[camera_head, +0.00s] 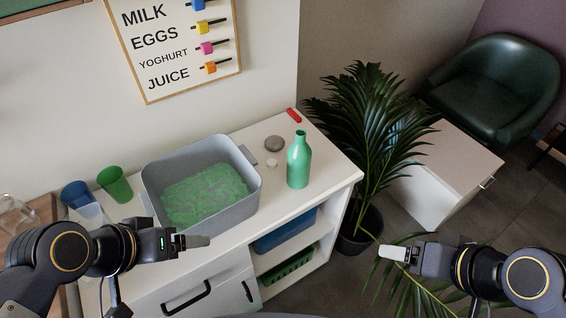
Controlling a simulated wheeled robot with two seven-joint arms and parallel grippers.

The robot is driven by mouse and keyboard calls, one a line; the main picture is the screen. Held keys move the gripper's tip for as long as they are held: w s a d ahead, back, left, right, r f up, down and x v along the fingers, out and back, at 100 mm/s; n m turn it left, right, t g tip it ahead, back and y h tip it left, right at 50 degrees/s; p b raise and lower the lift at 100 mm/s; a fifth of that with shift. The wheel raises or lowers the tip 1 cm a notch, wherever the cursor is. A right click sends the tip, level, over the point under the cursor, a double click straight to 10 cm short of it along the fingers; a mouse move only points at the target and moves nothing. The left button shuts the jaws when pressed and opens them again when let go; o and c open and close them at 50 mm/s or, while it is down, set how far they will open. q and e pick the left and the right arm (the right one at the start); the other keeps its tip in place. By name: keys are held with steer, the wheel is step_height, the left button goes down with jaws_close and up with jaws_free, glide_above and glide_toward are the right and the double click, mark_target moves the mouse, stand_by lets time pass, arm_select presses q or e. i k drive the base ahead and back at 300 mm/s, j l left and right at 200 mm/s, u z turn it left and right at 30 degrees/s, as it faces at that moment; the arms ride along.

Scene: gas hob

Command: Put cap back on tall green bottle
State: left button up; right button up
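The tall green bottle (299,163) stands upright near the right end of the white counter. Its neck is open at the top, with no cap on it. A small pale round piece (271,163), which looks like a cap, lies on the counter just left of the bottle. My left gripper (205,241) is in front of the counter, below and left of the bottle, touching nothing that I can see. My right gripper (384,252) is right of the counter, below and right of the bottle, and looks empty. Both are seen side-on, so their finger gaps are hidden.
A grey basin (250,205) with green contents stands left of the bottle. A grey round object (274,143) and a red object (294,115) lie behind. A potted palm (365,130) rises close to the right.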

mark_target(299, 157)
steer(key=i+l, duration=0.15)
steer(key=l, duration=0.25)
steer(key=i+l+u, duration=0.1)
steer(key=l, duration=0.3)
steer(key=i+l, duration=0.2)
steer(key=l, duration=0.2)
